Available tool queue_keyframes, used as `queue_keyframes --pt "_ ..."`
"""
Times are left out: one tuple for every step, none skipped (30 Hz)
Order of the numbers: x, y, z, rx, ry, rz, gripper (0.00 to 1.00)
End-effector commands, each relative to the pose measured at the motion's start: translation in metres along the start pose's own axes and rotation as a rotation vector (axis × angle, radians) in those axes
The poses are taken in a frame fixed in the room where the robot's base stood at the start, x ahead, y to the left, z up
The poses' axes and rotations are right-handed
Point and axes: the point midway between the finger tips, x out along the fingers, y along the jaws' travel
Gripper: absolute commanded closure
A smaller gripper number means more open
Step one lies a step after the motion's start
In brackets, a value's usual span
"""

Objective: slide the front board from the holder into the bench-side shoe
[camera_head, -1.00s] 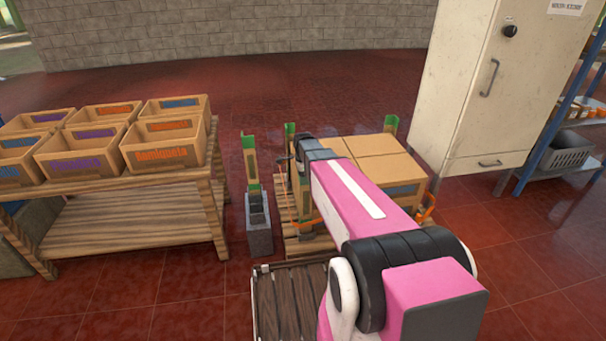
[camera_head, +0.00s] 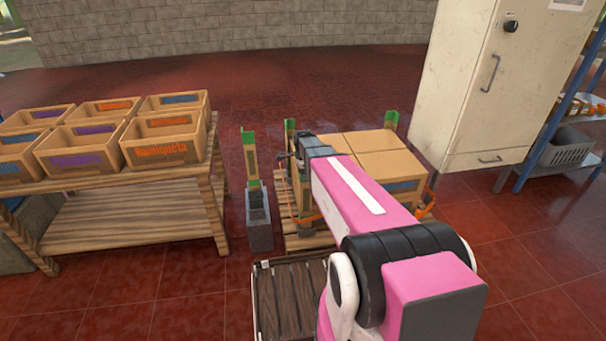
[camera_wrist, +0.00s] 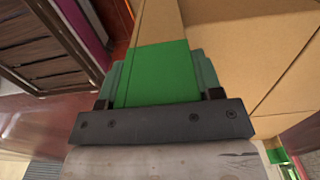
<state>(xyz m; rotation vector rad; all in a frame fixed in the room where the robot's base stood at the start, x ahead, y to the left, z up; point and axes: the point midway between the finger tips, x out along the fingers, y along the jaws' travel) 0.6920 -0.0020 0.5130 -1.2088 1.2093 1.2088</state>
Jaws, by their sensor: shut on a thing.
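My gripper (camera_wrist: 161,100) is shut on the green top end of a brown board (camera_wrist: 158,72), seen from above in the wrist view. In the head view my gripper (camera_head: 296,160) is at the front left corner of the boxes, and the held board (camera_head: 303,200) runs down there, partly hidden by my arm. A grey block holder (camera_head: 260,236) stands on the floor between bench and pallet, with one green-tipped board (camera_head: 251,158) upright in it. An orange piece (camera_head: 310,217) lies near the held board's lower part. I cannot tell whether the board is seated in a shoe.
Brown boxes (camera_head: 375,155) are stacked on a wooden pallet (camera_head: 305,242). Other green-tipped boards stand at its back left (camera_head: 290,130) and back right (camera_head: 391,121). A bench (camera_head: 130,215) with several crates is at left. A cream cabinet (camera_head: 470,90) stands at right.

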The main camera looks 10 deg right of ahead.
Motion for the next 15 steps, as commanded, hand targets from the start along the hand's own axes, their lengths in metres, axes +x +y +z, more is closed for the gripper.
queue_keyframes --pt "0.0007 -0.0001 0.0000 0.000 0.000 0.000 0.64" --pt "0.0010 -0.0001 0.0000 0.000 0.000 0.000 0.64" --pt "0.0015 -0.0001 0.0000 0.000 0.000 0.000 0.64" --pt "0.0019 -0.0001 0.0000 0.000 0.000 0.000 0.64" --pt "0.0023 -0.0002 0.0000 0.000 0.000 0.000 0.64" --pt "0.0028 -0.0002 0.0000 0.000 0.000 0.000 0.64" --pt "0.0031 -0.0002 0.0000 0.000 0.000 0.000 0.64" --pt "0.0035 -0.0002 0.0000 0.000 0.000 0.000 0.64" --pt "0.0040 -0.0002 0.0000 0.000 0.000 0.000 0.64" --pt "0.0044 -0.0002 0.0000 0.000 0.000 0.000 0.64" --pt "0.0048 -0.0002 0.0000 0.000 0.000 0.000 0.64" --pt "0.0053 -0.0002 0.0000 0.000 0.000 0.000 0.64" --pt "0.0057 -0.0002 0.0000 0.000 0.000 0.000 0.64" --pt "0.0060 -0.0002 0.0000 0.000 0.000 0.000 0.64" --pt "0.0065 -0.0002 0.0000 0.000 0.000 0.000 0.64"
